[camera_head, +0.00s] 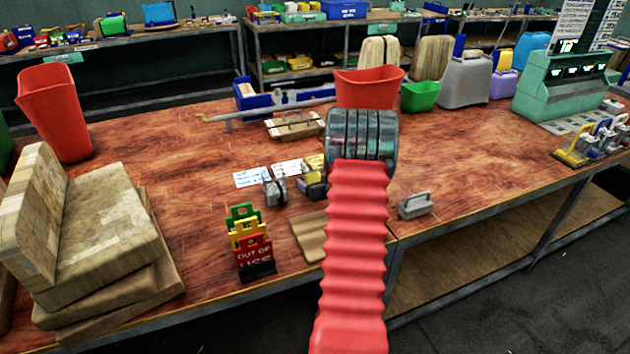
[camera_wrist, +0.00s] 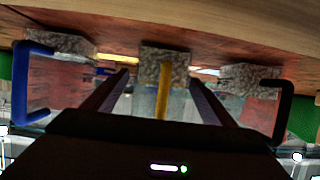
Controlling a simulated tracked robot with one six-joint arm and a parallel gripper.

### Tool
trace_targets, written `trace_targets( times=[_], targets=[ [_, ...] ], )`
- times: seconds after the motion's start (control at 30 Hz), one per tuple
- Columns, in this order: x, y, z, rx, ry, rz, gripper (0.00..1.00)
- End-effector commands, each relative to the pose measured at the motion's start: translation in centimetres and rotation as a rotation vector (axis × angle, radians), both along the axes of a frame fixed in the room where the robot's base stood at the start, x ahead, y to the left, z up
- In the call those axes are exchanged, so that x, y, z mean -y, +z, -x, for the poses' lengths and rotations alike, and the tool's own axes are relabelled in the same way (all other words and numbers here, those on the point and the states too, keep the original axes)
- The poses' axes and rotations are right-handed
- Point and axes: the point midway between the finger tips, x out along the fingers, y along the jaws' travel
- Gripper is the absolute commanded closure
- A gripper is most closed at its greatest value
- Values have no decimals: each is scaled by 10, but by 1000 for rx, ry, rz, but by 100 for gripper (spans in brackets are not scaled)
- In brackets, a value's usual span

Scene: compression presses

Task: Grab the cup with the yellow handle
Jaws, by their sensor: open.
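The cup with the yellow handle (camera_wrist: 163,72) is in the middle of the wrist view, a speckled grey block shape with an upright yellow handle facing me. My gripper (camera_wrist: 160,82) is open, with one dark finger on each side of the handle. I cannot tell whether the fingers touch the cup. In the head view the yellow-handled cup (camera_head: 313,187) stands on the bench just left of my arm.
A cup with a blue handle (camera_wrist: 33,85) is on the left of the wrist view, and one with a black handle (camera_wrist: 280,100) on the right.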

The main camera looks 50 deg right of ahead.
Motion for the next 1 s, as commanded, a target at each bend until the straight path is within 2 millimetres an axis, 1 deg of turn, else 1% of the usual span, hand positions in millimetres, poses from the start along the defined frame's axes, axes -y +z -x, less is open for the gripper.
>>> trace_targets(
  times=[0.03,0.17,0.67,1.0],
  targets=[
    [2,-2,-4,1,1,0,22],
    [4,-4,-8,0,0,0,22],
    [4,-4,-8,0,0,1,22],
    [4,-3,-8,0,0,1,46]
  ],
)
